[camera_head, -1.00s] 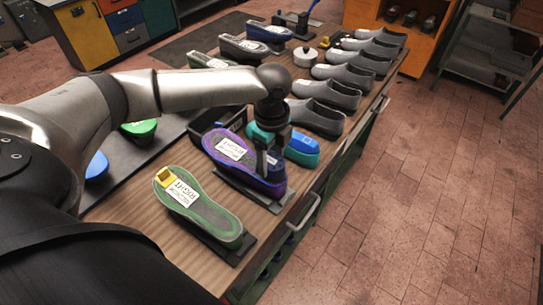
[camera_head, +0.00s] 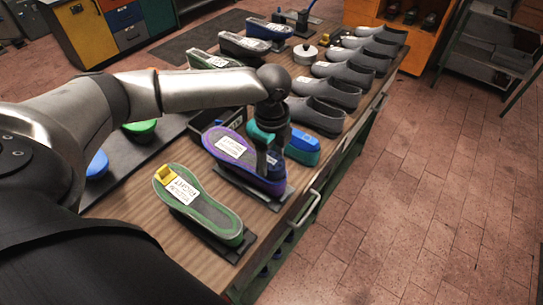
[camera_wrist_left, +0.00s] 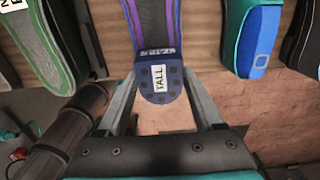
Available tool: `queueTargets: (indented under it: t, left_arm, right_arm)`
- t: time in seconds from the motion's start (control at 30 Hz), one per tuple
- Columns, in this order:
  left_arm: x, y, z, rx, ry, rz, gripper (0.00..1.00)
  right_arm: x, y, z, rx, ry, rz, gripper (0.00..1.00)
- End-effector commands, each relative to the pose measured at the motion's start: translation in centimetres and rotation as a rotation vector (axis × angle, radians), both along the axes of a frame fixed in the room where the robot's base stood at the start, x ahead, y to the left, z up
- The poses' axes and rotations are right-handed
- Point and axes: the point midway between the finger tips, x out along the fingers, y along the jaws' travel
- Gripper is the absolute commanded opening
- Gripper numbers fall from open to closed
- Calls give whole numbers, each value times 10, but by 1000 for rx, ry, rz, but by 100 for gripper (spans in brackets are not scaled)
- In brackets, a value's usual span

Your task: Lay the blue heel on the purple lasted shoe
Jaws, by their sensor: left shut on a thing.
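The purple lasted shoe (camera_head: 233,148) lies sole up on a dark stand on the bench, its heel end toward the front edge. In the left wrist view its grey sole (camera_wrist_left: 152,25) runs up from the heel end. My left gripper (camera_wrist_left: 161,92) is shut on the blue heel (camera_wrist_left: 159,84), which carries a white label reading TALL. The heel is at the shoe's heel end. I cannot tell whether it touches the sole. In the head view the left gripper (camera_head: 268,162) hides most of the heel. My right gripper is not in view.
A green shoe (camera_head: 203,212) with a yellow block stands nearer, and a teal shoe (camera_head: 264,136) with a blue heel stands just beyond. Several grey shoes (camera_head: 320,115) line the bench's right edge. A dark mat (camera_head: 115,170) holds green and blue pieces.

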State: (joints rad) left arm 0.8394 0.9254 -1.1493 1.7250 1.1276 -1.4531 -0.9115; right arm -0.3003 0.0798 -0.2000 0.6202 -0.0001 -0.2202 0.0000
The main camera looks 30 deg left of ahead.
Motion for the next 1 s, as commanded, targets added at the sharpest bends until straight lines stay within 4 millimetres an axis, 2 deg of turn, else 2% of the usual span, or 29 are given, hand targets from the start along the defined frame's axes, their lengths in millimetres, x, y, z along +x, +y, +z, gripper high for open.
queueTargets:
  t: [0.27, 0.3, 0.53, 0.57, 0.83, 1.0]
  left_arm:
    - [0, 0, -4, 0, -1, 0, 6]
    - [0, 0, -4, 0, -1, 0, 72]
    - [0, 0, -4, 0, -1, 0, 98]
    - [0, 0, -4, 0, -1, 0, 100]
    - [0, 0, -3, 0, 0, 0, 100]
    - [1, 0, 17, 0, -4, 1, 100]
  right_arm:
    - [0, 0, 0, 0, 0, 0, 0]
    - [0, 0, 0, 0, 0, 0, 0]
    - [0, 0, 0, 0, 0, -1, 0]
    - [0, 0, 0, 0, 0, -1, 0]
    - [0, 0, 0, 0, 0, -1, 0]
    - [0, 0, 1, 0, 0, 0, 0]
